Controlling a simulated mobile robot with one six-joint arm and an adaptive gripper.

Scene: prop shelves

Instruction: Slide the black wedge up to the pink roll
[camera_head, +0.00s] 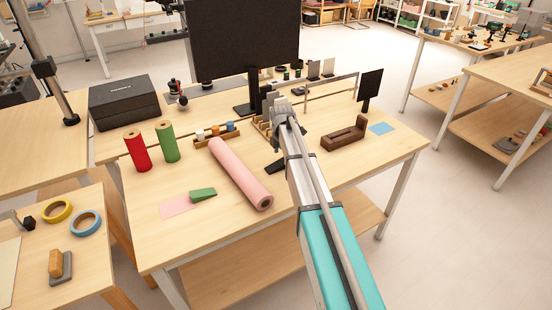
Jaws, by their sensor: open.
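The black wedge (276,167) lies on the table just right of the pink roll, with a gap between them; my arm hides part of it. The pink roll (239,172) lies slanting across the table, its near end toward the front edge. My arm reaches in from the lower right. My gripper (279,137) is at its far end, beyond the black wedge in the picture. Its fingers are small and partly hidden by my arm, and I see nothing held in it.
A green wedge (203,194) and a pink sheet (176,206) lie left of the roll. Red (137,151) and green (167,142) rolls stand farther left. A monitor (243,42) stands behind. A brown block (344,134) and a blue sheet (382,128) lie right of my arm.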

